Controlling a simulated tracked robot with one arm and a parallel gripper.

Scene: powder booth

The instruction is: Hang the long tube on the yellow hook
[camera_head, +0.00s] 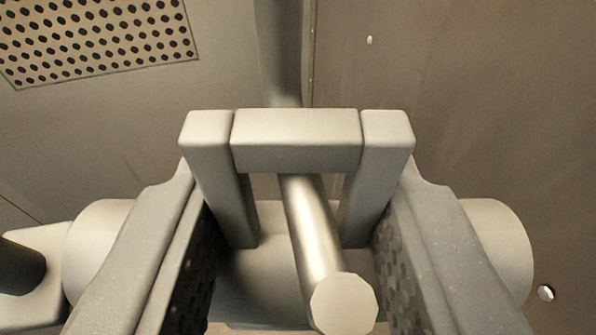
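My gripper (298,185) reaches forward from the bottom of the view, with a finger on each side. A shiny metal tube (313,225), which I take for the long tube, comes out from under the block and slopes toward me. Its flat, many-sided near end faces the camera at the bottom. The tube itself runs between the fingers, apart from their inner pads. No yellow hook is in view.
A perforated panel (95,40) is set in the grey surface at the upper left. A brownish wall (480,100) fills the right, with small pale spots.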

